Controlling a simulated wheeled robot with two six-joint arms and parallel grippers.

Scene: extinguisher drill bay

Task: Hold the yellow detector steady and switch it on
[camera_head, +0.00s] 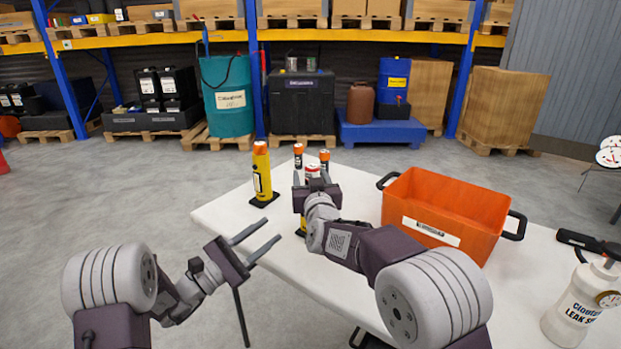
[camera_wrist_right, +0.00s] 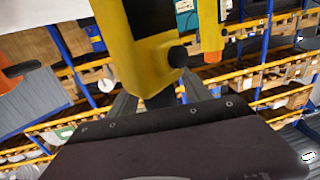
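A yellow unit with a dark panel and a black knob (camera_wrist_right: 145,62) fills the upper middle of the right wrist view. It looks like the detector; only a yellow sliver (camera_head: 301,227) shows under my right gripper in the head view. My right gripper (camera_head: 312,181) is over the table with its fingers apart. In the wrist view they lie either side of the unit's dark lower part, their tips partly hidden; contact is unclear.
A yellow, orange-topped cylinder (camera_head: 262,176) stands on a black base at the table's left. Small orange-topped bottles and a red-white can (camera_head: 312,171) stand behind my right gripper. An orange crate (camera_head: 447,205) and white bottle (camera_head: 579,305) are to the right.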

